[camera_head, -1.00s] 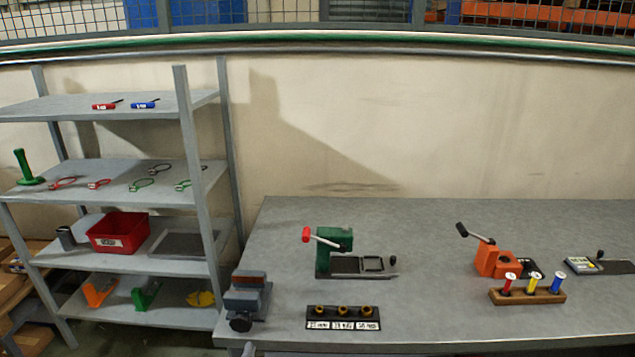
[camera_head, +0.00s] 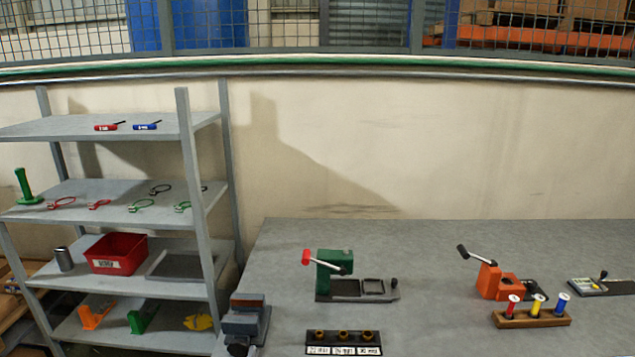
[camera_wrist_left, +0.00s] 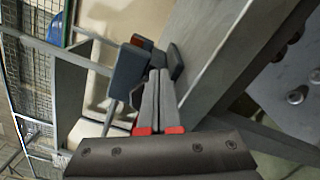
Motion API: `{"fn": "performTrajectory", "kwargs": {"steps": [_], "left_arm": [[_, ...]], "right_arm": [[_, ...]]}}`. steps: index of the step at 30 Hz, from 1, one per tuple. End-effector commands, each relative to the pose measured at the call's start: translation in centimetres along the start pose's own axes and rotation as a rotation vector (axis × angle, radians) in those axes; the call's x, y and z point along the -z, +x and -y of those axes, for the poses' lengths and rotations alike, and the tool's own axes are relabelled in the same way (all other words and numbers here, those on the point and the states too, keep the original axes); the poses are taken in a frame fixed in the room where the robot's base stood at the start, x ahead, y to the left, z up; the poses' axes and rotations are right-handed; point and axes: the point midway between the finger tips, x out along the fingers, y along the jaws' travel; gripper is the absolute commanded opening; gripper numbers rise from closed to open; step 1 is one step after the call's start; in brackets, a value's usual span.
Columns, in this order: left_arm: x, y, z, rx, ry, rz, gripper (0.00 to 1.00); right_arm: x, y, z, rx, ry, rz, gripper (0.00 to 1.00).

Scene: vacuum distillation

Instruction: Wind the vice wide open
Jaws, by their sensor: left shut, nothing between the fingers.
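The vice (camera_head: 246,322) is a blue-grey block with a brownish top, at the left front corner of the bench in the head view. Its dark round knob or handwheel (camera_head: 237,350) is partly cut off by the lower picture edge. How far its jaws are apart is too small to tell. My left gripper (camera_wrist_left: 159,76) shows in the left wrist view, its grey fingers with red bases shut together and empty. Dark blocks (camera_wrist_left: 130,72) show around the fingertips; I cannot tell what they are or whether they touch. Neither gripper shows in the head view.
A shelf rack (camera_head: 187,200) stands close left of the bench (camera_head: 440,240). A green device (camera_head: 330,268), an orange device (camera_head: 492,280), a holder with coloured pieces (camera_head: 530,318) and a black block with labels (camera_head: 343,342) stand on the bench. The bench's back is clear.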

Motion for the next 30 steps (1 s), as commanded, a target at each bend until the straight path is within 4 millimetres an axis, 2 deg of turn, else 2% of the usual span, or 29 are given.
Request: {"fn": "performTrajectory", "kwargs": {"steps": [17, 30], "left_arm": [[0.3, 0.0, -0.4, -0.002, 0.000, -0.003, 0.00], [0.1, 0.0, -1.7, -0.005, 0.000, -0.003, 0.00]], "right_arm": [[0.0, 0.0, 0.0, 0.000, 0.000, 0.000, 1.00], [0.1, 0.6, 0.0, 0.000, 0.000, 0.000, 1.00]]}}
